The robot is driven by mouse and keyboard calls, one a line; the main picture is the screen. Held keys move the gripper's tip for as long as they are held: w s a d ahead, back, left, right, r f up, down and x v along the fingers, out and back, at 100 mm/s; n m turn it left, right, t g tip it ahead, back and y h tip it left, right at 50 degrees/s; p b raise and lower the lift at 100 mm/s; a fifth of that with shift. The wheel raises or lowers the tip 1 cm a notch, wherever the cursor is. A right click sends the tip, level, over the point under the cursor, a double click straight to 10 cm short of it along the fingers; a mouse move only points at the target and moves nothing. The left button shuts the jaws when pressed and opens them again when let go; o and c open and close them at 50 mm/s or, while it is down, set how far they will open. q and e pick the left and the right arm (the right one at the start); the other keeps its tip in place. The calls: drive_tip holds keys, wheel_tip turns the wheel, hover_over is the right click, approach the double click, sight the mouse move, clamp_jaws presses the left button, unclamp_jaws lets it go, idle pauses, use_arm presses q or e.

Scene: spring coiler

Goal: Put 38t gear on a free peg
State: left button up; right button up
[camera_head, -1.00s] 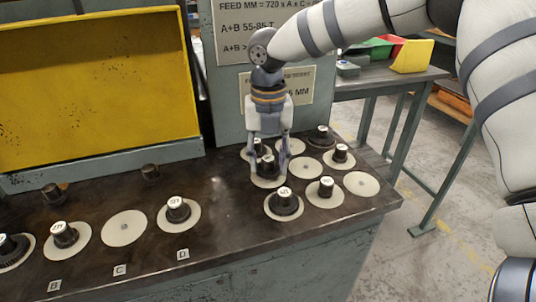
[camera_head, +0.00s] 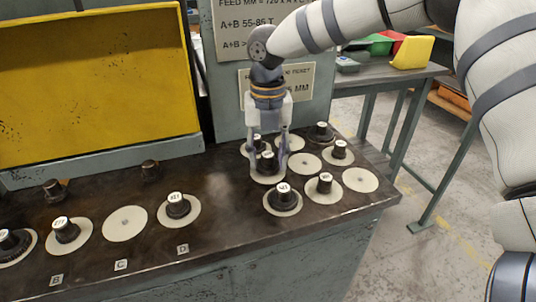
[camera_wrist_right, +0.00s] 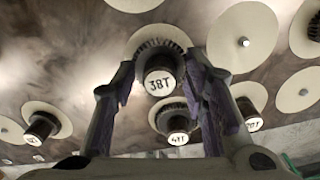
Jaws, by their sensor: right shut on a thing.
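The 38T gear (camera_wrist_right: 160,82), dark with a white-labelled hub, sits between the fingers of my right gripper (camera_head: 268,167). In the head view the gear (camera_head: 267,160) is low over a pale disc (camera_head: 268,178) at the left of the peg group; I cannot tell whether it touches it. The right gripper is shut on its hub, as the wrist view shows. Bare pegs stand on discs at the group's back (camera_head: 291,142), middle (camera_head: 307,163) and right front (camera_head: 360,180). My left gripper is not in view.
Other gears stand close by: one in front (camera_head: 283,195), one labelled gear to its right (camera_head: 325,183) and others behind (camera_head: 340,150). Letter-marked pegs line the left, with disc C (camera_head: 125,223) bare. A yellow panel (camera_head: 90,80) and a grey sign post (camera_head: 225,100) rise behind.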

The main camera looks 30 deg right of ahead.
drive_tip(key=shift+f, duration=0.55)
idle(0.6)
drive_tip(key=o, duration=1.4)
drive_tip(key=shift+o, duration=0.2)
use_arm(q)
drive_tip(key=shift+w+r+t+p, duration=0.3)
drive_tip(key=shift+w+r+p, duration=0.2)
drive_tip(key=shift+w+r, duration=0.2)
use_arm(e)
wheel_tip(320, 180, up, 25)
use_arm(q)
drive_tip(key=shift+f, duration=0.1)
